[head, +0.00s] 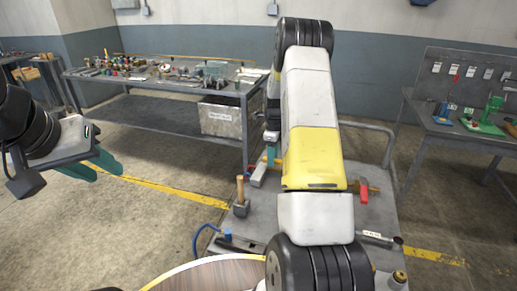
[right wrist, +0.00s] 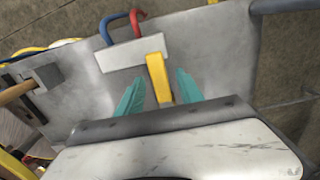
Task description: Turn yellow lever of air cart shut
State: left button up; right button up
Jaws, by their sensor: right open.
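The yellow lever (right wrist: 158,78) sticks out from a pale block (right wrist: 130,53) in the right wrist view. My right gripper (right wrist: 160,90) is open, with one teal finger on each side of the lever and a gap to each. I cannot tell whether the fingertips reach fully past it. In the head view my right arm hides much of the grey cart (head: 380,218); a teal part of the right gripper (head: 271,137) shows beside the arm. My left gripper (head: 108,172) is at the far left, above the floor, empty, with its teal fingers apart.
A hammer (head: 240,194) stands at the cart's left side, near a blue hose (head: 199,236). Workbenches with tools (head: 180,82) stand behind and at right.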

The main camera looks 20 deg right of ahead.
grip_shut()
dwell(1.5)
